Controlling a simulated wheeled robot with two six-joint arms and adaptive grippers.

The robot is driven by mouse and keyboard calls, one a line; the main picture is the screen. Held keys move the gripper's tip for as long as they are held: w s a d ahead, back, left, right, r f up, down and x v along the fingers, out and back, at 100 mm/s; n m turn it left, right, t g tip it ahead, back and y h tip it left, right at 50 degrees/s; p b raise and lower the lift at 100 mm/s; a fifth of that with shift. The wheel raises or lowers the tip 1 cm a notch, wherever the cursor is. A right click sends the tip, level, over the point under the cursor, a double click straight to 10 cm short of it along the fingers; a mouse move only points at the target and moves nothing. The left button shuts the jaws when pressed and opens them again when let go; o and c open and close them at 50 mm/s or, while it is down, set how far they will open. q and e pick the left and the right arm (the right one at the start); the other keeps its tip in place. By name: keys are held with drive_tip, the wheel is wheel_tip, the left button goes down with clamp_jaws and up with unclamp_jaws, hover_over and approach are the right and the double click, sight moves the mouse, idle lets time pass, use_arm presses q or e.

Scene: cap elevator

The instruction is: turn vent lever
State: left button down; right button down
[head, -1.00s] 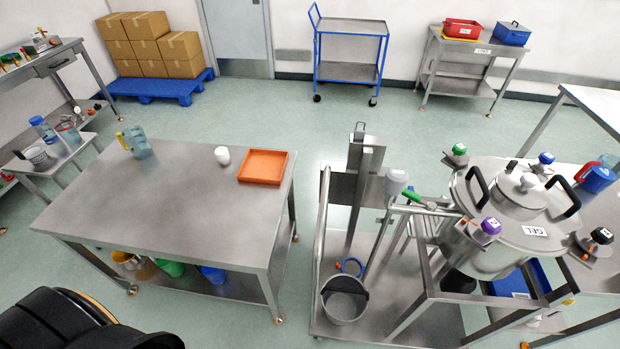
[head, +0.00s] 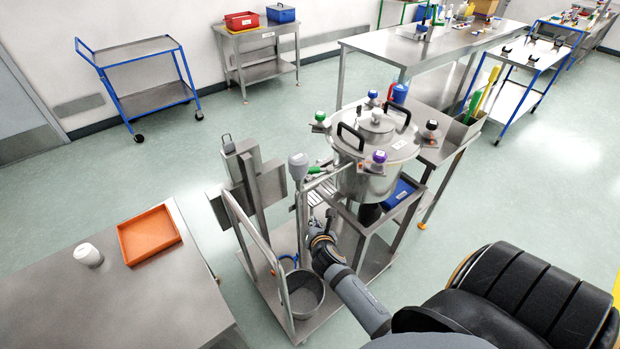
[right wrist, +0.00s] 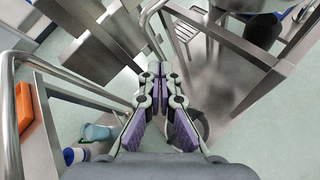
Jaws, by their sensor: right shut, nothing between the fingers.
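A lever with a green grip (head: 317,170) sits on the pipe beside the steel vessel (head: 368,180) in the head view; I take it to be the vent lever. It cannot be made out in the right wrist view. My right gripper (head: 322,222) is below and near that lever, beside the trolley's frame, apart from the lever. In the right wrist view its fingers (right wrist: 155,72) are together with nothing between them. My left gripper is not in view.
The trolley's tube rail (head: 262,237) and a grey-capped post (head: 298,162) stand left of my right gripper. A bucket (head: 303,292) sits low on the trolley. A steel table with an orange tray (head: 124,248) stands at left. Open floor lies beyond.

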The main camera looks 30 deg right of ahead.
sight(309, 172)
wheel_tip(309, 172, up, 12)
drive_tip(key=w+d+n+t+h, duration=0.1)
drive_tip(key=n+t+h, duration=0.1)
drive_tip(key=n, duration=0.2)
drive_tip(key=x, duration=1)
drive_tip(key=shift+w+f+p, duration=0.2)
drive_tip(key=shift+f+p, duration=0.2)
drive_tip(key=shift+f, duration=0.1)
drive_tip(key=shift+w+r+p, duration=0.2)
drive_tip(key=shift+w+p, duration=0.25)
drive_tip(key=shift+p, duration=0.1)
drive_tip(key=shift+w+f, duration=0.1)
drive_tip(key=shift+f, duration=0.05)
